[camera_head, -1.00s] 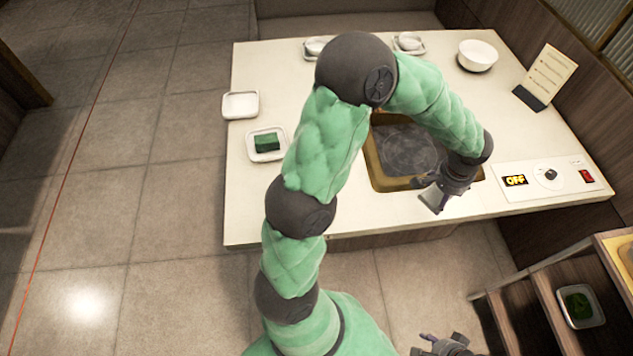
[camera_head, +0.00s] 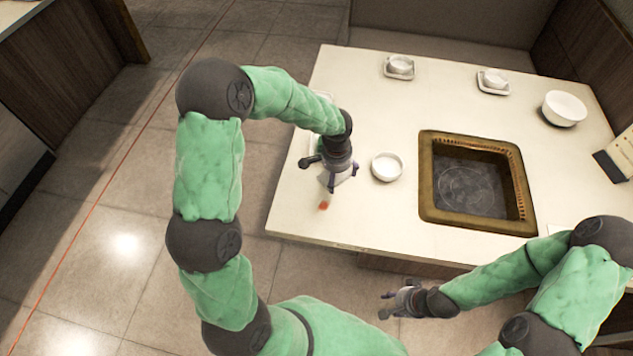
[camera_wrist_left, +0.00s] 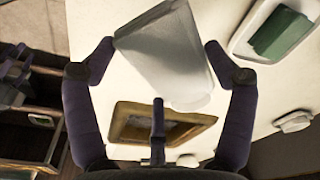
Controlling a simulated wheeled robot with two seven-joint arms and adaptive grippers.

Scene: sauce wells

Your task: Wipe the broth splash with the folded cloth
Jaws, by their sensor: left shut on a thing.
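The broth splash (camera_head: 323,206) is a small orange-red spot on the left front part of the cream table. My left gripper (camera_head: 338,182) is above the table, just behind and to the right of the spot. It is shut on the folded cloth, pale and grey-white, mostly hidden in the head view. In the left wrist view the cloth (camera_wrist_left: 165,55) lies between the two fingers of the left gripper (camera_wrist_left: 158,60). My right gripper (camera_head: 388,302) looks open and empty, in front of the table's front edge.
A small round white bowl (camera_head: 387,167) stands right of my left gripper. A brown-framed grill well (camera_head: 428,185) is set in the table. Dishes stand at the back, with a large white bowl (camera_head: 565,107). A dish with a green block (camera_wrist_left: 270,35) shows in the wrist view.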

